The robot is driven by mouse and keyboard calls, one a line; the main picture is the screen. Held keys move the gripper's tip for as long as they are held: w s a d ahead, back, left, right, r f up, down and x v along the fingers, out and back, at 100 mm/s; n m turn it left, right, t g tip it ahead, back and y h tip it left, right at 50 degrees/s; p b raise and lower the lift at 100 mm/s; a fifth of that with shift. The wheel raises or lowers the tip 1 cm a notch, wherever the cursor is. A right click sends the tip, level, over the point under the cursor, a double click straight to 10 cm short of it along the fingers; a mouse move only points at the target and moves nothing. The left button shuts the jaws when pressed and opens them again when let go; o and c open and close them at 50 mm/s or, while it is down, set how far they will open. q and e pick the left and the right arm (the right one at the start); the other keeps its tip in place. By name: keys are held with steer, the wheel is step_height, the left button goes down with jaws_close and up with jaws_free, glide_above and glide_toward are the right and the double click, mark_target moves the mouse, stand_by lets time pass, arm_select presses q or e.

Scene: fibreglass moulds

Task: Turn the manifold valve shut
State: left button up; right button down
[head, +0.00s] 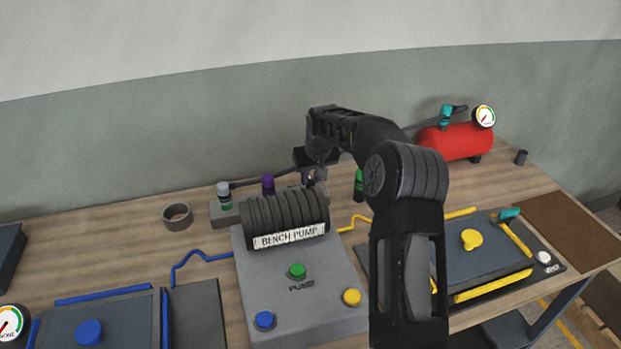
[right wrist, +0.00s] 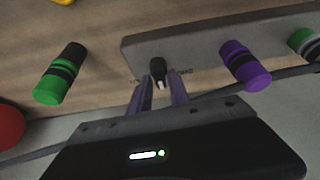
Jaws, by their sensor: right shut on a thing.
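The manifold is a long grey block; it shows in the right wrist view (right wrist: 205,51), and its left end shows behind the pump in the head view (head: 221,211). Its valve is a small black knob (right wrist: 157,70) with a white pointer mark, between two small printed labels too blurred to read. My right gripper (head: 318,178) is over the manifold behind the bench pump. In the right wrist view its two purple-grey fingers (right wrist: 160,92) are on either side of the knob, shut on it. The pointer faces toward my gripper. My left gripper is not in view.
The bench pump (head: 288,217) stands just in front of the manifold. Purple (right wrist: 245,66) and green (right wrist: 60,73) couplings flank the knob. A red tank (head: 455,141) with a gauge stands at the back right. A grey ring (head: 177,216) lies left of the manifold.

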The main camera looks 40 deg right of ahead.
steer(key=n+y, duration=0.1)
steer(key=n, duration=0.3)
steer(key=shift+d+n+y, duration=0.15)
steer(key=shift+n+y, duration=0.15)
steer(key=shift+y, duration=0.1)
steer(key=shift+n+y+p, duration=0.8)
steer(key=shift+n+p, duration=0.05)
steer(key=shift+n, duration=1.15)
steer(key=c, duration=1.4)
jaws_free()
steer(key=b+v, duration=0.1)
steer(key=v, duration=0.6)
steer(key=shift+r, duration=0.4)
steer(key=shift+d, duration=0.1)
